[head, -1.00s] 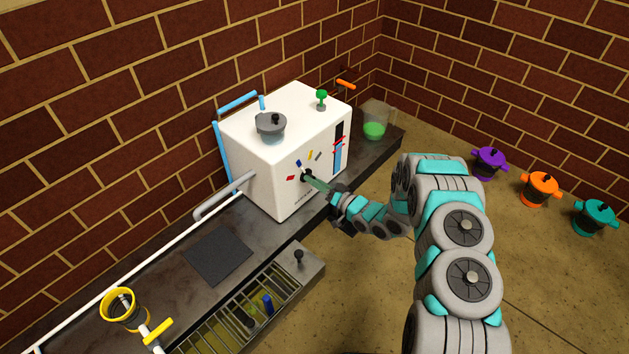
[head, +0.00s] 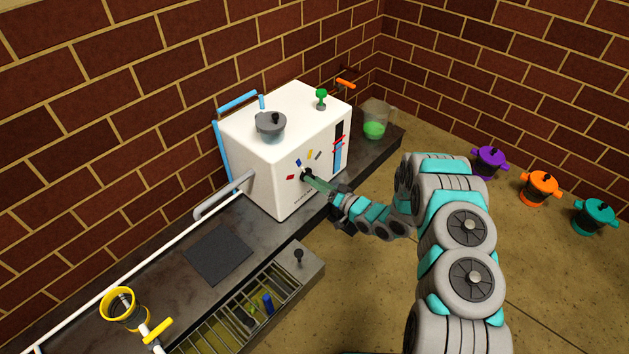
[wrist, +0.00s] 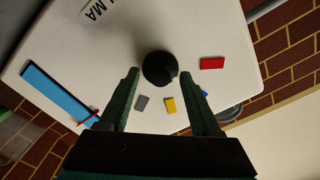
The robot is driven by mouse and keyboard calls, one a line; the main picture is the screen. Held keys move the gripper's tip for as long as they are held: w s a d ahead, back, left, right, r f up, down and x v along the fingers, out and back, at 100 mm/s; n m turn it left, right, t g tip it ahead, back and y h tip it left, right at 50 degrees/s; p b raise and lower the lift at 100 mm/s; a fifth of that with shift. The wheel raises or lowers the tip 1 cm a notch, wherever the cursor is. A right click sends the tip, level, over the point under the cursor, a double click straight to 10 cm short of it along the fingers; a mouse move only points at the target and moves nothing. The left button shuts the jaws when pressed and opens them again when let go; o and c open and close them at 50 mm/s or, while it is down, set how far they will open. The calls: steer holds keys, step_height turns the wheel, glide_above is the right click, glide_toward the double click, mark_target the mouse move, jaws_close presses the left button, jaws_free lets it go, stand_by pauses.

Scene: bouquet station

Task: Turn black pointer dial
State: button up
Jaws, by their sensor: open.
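The black pointer dial (wrist: 159,68) sticks out from the front of the white box-shaped machine (head: 265,185). In the head view the dial (head: 306,174) is partly covered by my fingers. My gripper (wrist: 158,75) is open, with one green finger on each side of the dial. Gaps show between the dial and both fingers in the wrist view. Red (wrist: 212,63), yellow (wrist: 170,105), grey (wrist: 142,103) and blue (wrist: 204,94) marks lie around the dial; the blue one is partly hidden by a finger. I cannot tell which mark the pointer faces.
A blue strip with a red pointer (head: 338,153) is on the same face. A grey lidded pot (head: 271,127) and a green knob (head: 321,98) are on top. A jug with green liquid (head: 376,122) stands beyond the machine. A rack (head: 240,310) lies in front of the counter.

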steer(key=v, duration=0.6)
steer(key=shift+s+d, duration=0.25)
steer(key=shift+d, duration=0.1)
steer(key=w+d+r+g+h+p, duration=0.1)
steer(key=w+d+r+h, duration=0.3)
steer(key=d, duration=0.3)
steer(key=w+d+r+h, duration=0.2)
steer(key=d+r+h, duration=0.2)
steer(key=d+h, duration=0.25)
steer(key=s+d+r+m+g+h+p, duration=0.1)
steer(key=s+d+r+g+h, duration=0.3)
steer(key=s+d+r, duration=0.65)
steer(key=s+r+m+g+h, duration=0.2)
steer(key=s+r, duration=0.7)
steer(key=s, duration=0.5)
steer(key=s+a+r+g, duration=0.2)
steer(key=s+a, duration=0.1)
steer(key=s, duration=0.6)
steer(key=s+a+r+g+y+p, duration=0.1)
steer(key=s+a+r+g, duration=0.1)
steer(key=s, duration=0.8)
steer(key=s+a+r+g+y, duration=0.1)
steer(key=s+a+r, duration=0.1)
steer(key=s+a, duration=0.3)
steer(key=s, duration=0.4)
steer(key=shift+s+n+g+p, duration=0.2)
steer(key=shift+n+g+p, duration=0.1)
steer(key=shift+g+p, duration=0.1)
